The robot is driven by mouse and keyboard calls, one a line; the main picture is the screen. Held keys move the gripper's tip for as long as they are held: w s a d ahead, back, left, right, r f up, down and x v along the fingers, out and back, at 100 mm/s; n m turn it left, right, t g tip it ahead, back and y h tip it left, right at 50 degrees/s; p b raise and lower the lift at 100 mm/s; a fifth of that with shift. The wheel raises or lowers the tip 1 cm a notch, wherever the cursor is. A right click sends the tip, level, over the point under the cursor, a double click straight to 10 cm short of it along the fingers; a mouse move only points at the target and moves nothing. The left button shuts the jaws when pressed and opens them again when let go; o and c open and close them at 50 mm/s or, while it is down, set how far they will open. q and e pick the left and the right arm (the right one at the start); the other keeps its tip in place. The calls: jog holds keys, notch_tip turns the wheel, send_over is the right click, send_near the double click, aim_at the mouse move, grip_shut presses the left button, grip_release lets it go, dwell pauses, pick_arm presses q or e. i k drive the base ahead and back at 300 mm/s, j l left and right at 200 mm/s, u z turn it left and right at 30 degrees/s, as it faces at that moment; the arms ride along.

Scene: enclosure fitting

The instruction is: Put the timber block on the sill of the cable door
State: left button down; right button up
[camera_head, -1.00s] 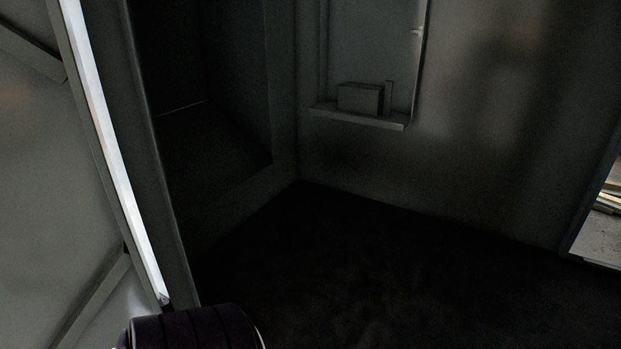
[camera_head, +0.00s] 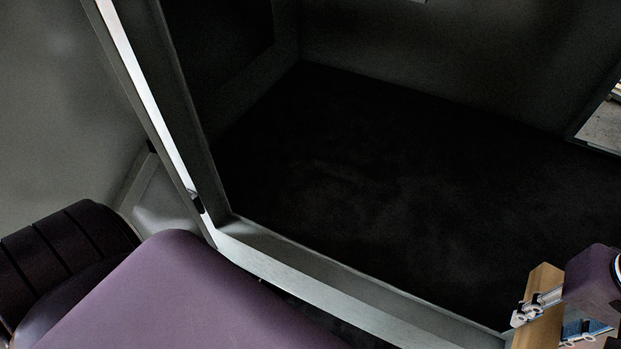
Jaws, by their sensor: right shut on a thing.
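The timber block (camera_head: 545,278) is light brown wood at the lower right edge of the head view. My right gripper (camera_head: 550,325) is shut on it. The block's lower part is cut off by the picture's edge. A tiny pale edge at the top (camera_head: 418,1) looks like the underside of the wall sill. The rest of that sill and the small door above it are out of view. The block is well apart from it, on the near side of a raised door frame. My left gripper is not in view.
A pale threshold (camera_head: 350,290) crosses the lower middle, joined to an upright door frame (camera_head: 180,120) at left. Beyond it lies a dark, empty-looking floor (camera_head: 390,190).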

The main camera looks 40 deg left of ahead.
aim_at(358, 285)
jog(key=j+u, duration=0.2)
jog(key=u, duration=0.3)
jog(key=j+u, duration=0.2)
jog(key=u, duration=0.25)
jog(key=k+l+u, duration=0.1)
jog(key=l+u, duration=0.3)
jog(key=k+l+u, duration=0.15)
jog(key=l+u, duration=0.25)
jog(key=l, duration=0.15)
jog(key=k+l+u, duration=0.2)
jog(key=l, duration=0.2)
jog(key=k+l+u, duration=0.2)
jog(key=l, duration=0.15)
